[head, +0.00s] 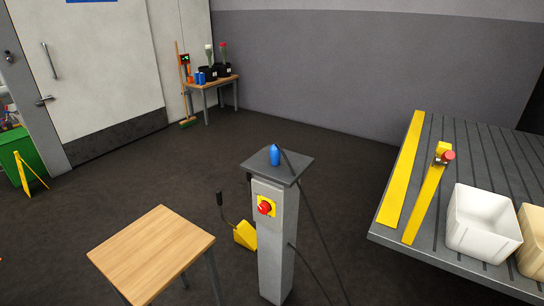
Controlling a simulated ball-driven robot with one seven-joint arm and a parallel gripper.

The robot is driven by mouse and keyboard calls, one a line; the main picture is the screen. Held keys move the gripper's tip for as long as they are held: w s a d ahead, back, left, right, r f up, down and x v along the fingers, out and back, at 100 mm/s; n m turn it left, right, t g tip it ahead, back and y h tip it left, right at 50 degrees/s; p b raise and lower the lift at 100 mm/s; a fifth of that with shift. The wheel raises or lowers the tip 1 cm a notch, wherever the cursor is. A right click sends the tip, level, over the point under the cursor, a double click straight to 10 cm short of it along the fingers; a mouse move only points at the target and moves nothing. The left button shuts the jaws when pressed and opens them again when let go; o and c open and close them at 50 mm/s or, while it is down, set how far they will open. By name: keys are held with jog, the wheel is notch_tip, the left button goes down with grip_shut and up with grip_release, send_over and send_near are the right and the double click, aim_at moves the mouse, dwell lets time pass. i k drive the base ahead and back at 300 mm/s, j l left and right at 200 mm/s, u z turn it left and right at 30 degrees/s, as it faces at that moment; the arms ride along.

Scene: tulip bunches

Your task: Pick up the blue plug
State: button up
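The blue plug (275,155) stands upright on the dark square top (291,172) of a grey post in the middle of the head view. A dark cable (306,203) runs close by it and hangs down the post's right side. I cannot tell for certain whether the cable joins the plug. My gripper is not in view.
The grey post (275,240) carries a red stop button (265,207). A wooden table (152,250) is at front left, a yellow wedge (245,235) beside the post. A grey slatted table (455,165) with a white bin (482,222) is right. Open floor lies behind the post.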

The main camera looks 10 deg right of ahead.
aim_at(274, 152)
jog(key=i+j+u, duration=0.1)
jog(key=i+j, duration=0.75)
